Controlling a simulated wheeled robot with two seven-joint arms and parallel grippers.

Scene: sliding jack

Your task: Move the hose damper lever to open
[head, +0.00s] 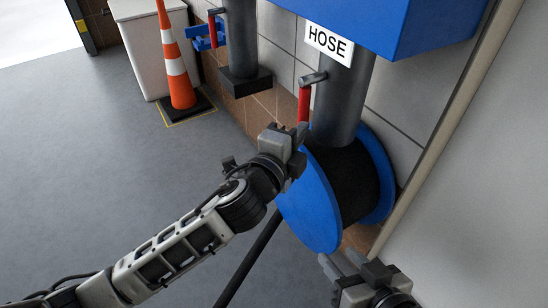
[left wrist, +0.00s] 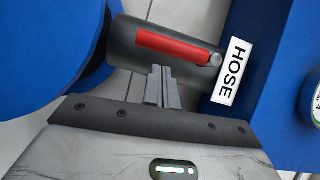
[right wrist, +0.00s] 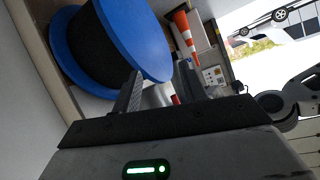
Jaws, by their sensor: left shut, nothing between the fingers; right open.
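The hose damper lever (head: 304,104) is a red handle on a grey pivot stub, on the dark grey pipe (head: 343,100) beside the white HOSE label (head: 329,44). In the head view it hangs down along the pipe. My left gripper (head: 291,137) is shut and empty, close to the lever's lower end; contact cannot be told. It also shows in the left wrist view (left wrist: 162,70). My right gripper (head: 340,266) is open and empty, low at the right; its fingers show in the right wrist view (right wrist: 163,85).
A blue hose reel (head: 312,205) stands below the pipe, with a blue box (head: 400,25) above. Another pipe (head: 240,40) with a red lever stands farther back. An orange cone (head: 177,65) and a white bin (head: 140,45) are at upper left. The grey floor at left is clear.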

